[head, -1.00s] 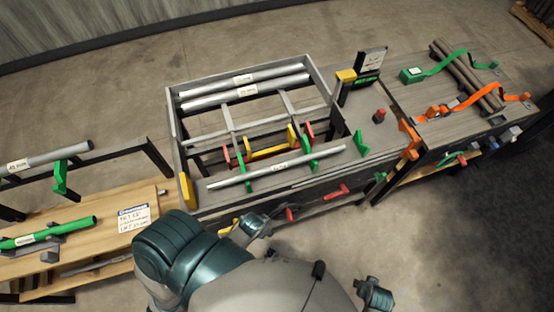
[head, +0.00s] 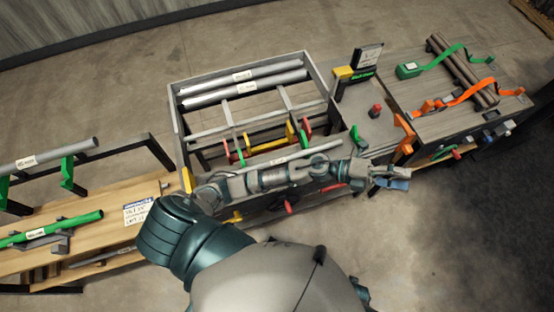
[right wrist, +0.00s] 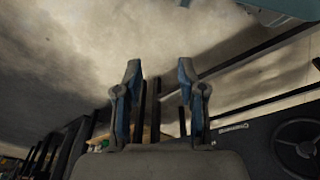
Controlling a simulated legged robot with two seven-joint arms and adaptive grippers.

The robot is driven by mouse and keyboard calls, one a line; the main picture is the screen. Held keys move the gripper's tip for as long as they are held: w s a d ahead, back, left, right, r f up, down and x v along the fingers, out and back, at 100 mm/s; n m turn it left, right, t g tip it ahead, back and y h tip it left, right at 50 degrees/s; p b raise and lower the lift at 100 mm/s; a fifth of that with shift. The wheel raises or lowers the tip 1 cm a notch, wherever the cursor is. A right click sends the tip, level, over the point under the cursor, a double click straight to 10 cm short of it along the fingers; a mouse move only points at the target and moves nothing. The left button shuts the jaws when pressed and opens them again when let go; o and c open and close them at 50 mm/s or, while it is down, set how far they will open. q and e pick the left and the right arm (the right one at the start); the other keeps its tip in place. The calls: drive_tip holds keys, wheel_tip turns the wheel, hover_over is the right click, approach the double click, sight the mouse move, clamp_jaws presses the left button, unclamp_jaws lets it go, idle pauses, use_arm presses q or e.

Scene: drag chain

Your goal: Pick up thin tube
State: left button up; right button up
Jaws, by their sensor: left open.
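A thin light grey tube (head: 323,148) with a white label lies along the front of the framed bench, partly hidden behind my left arm. Two more grey tubes (head: 245,87) lie along the back of the frame. A green tube (head: 55,229) rests on grey holders at the left. I cannot tell by label which one is called the thin tube. My left gripper (head: 396,178) is open and empty, in front of the bench, right of the front tube and apart from it. My right gripper (right wrist: 157,88) shows in the right wrist view, open, with nothing between its fingers.
A red button (head: 375,111) and a dark sign (head: 367,57) stand on the bench's right part. Dark bars (head: 464,70) with green and orange straps lie on the right table. The floor in front is clear.

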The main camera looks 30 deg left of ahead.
use_arm(q)
drive_tip(key=s+d+f+m+g+y, duration=0.3)
drive_tip(key=s+f+m+g+y, duration=0.15)
drive_tip(key=m+g, duration=0.25)
use_arm(e)
drive_tip(key=s+d+f, duration=0.3)
drive_tip(key=s+f, duration=0.8)
drive_tip(key=s, duration=0.1)
use_arm(q)
drive_tip(key=m+y, duration=0.4)
drive_tip(key=y, duration=1.7)
approach(279, 160)
drive_tip(key=shift+n+t+y, duration=0.25)
drive_tip(key=shift+n+t, duration=0.05)
drive_tip(key=p+x, duration=0.3)
drive_tip(key=x, duration=0.1)
drive_tip(key=shift+s+f, duration=0.1)
drive_tip(key=shift+f, duration=0.2)
drive_tip(key=p+x, duration=0.1)
drive_tip(key=x, duration=0.4)
drive_tip(key=shift+s+a, duration=0.1)
drive_tip(key=shift+a, duration=0.05)
drive_tip(key=shift+d, duration=0.2)
use_arm(e)
drive_tip(key=shift+g, duration=0.5)
drive_tip(key=s+r, duration=0.3)
drive_tip(key=shift+s, duration=0.3)
